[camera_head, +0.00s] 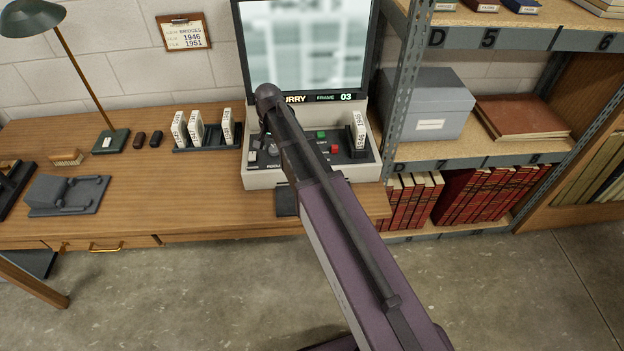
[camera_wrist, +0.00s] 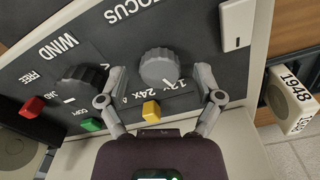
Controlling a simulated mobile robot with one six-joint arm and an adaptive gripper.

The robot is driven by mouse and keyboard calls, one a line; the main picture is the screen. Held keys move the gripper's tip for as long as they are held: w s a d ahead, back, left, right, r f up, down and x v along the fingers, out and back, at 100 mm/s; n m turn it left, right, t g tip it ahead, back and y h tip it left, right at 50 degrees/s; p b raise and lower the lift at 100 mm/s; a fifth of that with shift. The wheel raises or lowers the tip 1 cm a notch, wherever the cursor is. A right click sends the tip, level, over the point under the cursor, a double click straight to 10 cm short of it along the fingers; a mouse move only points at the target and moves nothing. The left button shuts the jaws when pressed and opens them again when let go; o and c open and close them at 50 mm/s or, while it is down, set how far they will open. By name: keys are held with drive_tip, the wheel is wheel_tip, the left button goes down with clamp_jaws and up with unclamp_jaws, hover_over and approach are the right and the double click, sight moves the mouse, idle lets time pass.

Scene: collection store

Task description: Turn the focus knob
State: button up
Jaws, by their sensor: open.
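The focus knob (camera_wrist: 159,68) is a round, ridged grey knob on the dark panel, below the FOCUS lettering, in the wrist view. My gripper (camera_wrist: 160,74) is open, with one finger on each side of the knob. Small gaps seem to show between fingers and knob; I cannot tell if either touches.
The dark WIND knob (camera_wrist: 82,82) sits just left of my left finger. Yellow (camera_wrist: 151,111), green (camera_wrist: 91,124) and red (camera_wrist: 33,106) buttons lie close by. A white rocker switch (camera_wrist: 237,24) is at right. A metal shelf (camera_head: 405,70) stands right of the reader.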

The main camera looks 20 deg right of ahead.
sight(274, 149)
drive_tip(key=m, duration=0.8)
wheel_tip(274, 149, up, 14)
drive_tip(key=p, duration=1.4)
drive_tip(key=s+d+f+n+b, duration=0.3)
drive_tip(key=s+f+n+b, duration=0.2)
drive_tip(key=s+n, duration=0.2)
drive_tip(key=s+d+f+n+b, duration=0.4)
drive_tip(key=s+n, duration=0.3)
drive_tip(key=s, duration=0.5)
drive_tip(key=shift+s+f+b, duration=0.3)
drive_tip(key=shift+f+b, duration=0.35)
idle(1.1)
